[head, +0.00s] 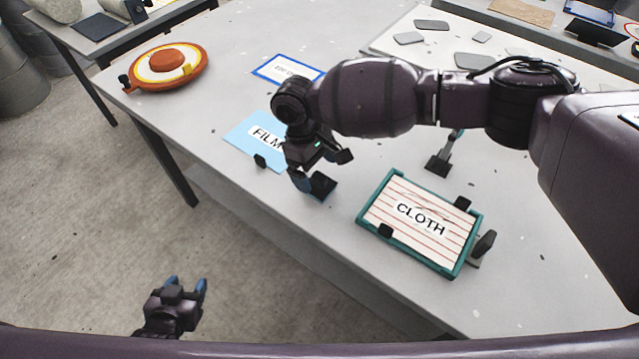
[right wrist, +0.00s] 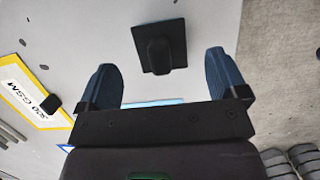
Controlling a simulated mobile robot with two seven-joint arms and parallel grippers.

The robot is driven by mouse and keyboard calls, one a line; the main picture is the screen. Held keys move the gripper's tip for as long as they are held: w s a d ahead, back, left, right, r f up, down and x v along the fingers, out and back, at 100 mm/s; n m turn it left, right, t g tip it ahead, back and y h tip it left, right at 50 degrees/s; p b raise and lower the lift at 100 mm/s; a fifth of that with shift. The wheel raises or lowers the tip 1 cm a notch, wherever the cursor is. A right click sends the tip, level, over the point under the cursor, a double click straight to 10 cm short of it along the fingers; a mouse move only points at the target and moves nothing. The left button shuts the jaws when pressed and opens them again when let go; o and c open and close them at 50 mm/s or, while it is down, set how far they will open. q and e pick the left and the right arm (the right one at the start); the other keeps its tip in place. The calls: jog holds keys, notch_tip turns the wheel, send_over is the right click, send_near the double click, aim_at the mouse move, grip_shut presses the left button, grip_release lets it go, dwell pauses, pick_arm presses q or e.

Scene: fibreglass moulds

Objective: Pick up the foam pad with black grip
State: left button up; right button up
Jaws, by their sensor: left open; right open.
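A small dark square pad with a black grip (right wrist: 160,30) lies on the pale table in the right wrist view, between the two blue fingers in the picture. I take it as the foam pad. A dark square (head: 322,184) just below the right gripper in the head view seems to be the same thing, partly hidden by a finger. My right gripper (right wrist: 160,62) is open and empty, its fingers to either side of the pad in view; the remaining distance is hard to tell. My left gripper (head: 178,287) is open and empty, over the floor at lower left.
The light blue FILM sheet (head: 243,137) lies left of the right gripper. The teal-framed CLOTH tray (head: 366,207) lies to the right. A dark stand (head: 437,166) is behind it. An orange round mould (head: 193,58) sits far left. A yellow-bordered card (right wrist: 57,118) shows in the right wrist view.

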aim_at(319, 175)
pick_arm(q)
jog(key=shift+w+d, duration=0.1)
jog(key=shift+w, duration=0.2)
pick_arm(e)
jog(key=shift+x, duration=2.2)
jog(key=shift+d, duration=0.1)
jog(key=shift+r, duration=0.1)
jog(key=c, duration=1)
pick_arm(q)
jog(key=shift+s+f, duration=0.15)
jog(key=shift+s, duration=0.15)
pick_arm(e)
jog(key=shift+r, duration=0.1)
pick_arm(q)
jog(key=r+p, duration=0.1)
jog(key=w+r+p, duration=0.1)
jog(key=r, duration=0.1)
jog(key=shift+r, duration=0.2)
pick_arm(e)
notch_tip(319, 175, up, 20)
jog(key=shift+f, duration=0.1)
pick_arm(q)
jog(key=shift+s, duration=0.1)
